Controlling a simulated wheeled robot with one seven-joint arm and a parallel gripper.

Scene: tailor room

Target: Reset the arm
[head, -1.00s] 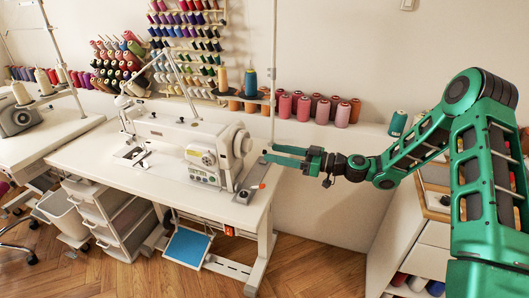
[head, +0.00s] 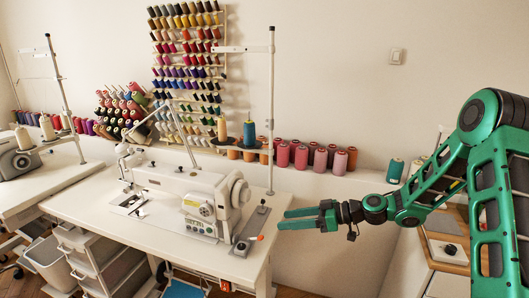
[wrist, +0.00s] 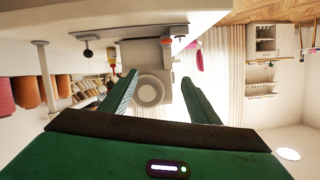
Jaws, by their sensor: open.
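My green arm reaches in from the right side of the head view. My gripper (head: 283,219) is at the right end of the white sewing table (head: 85,204), pointing left toward the sewing machine (head: 190,192). The two fingers are apart and nothing is between them. In the wrist view my gripper (wrist: 157,85) shows both green fingers spread, with the round end of the sewing machine (wrist: 150,92) beyond them. The wrist picture looks upside down.
Thread cones (head: 317,157) stand in a row along the wall ledge behind the table. A thin metal thread stand (head: 271,100) rises near my gripper. A white cabinet (head: 440,282) is at the lower right. The space between table and cabinet looks free.

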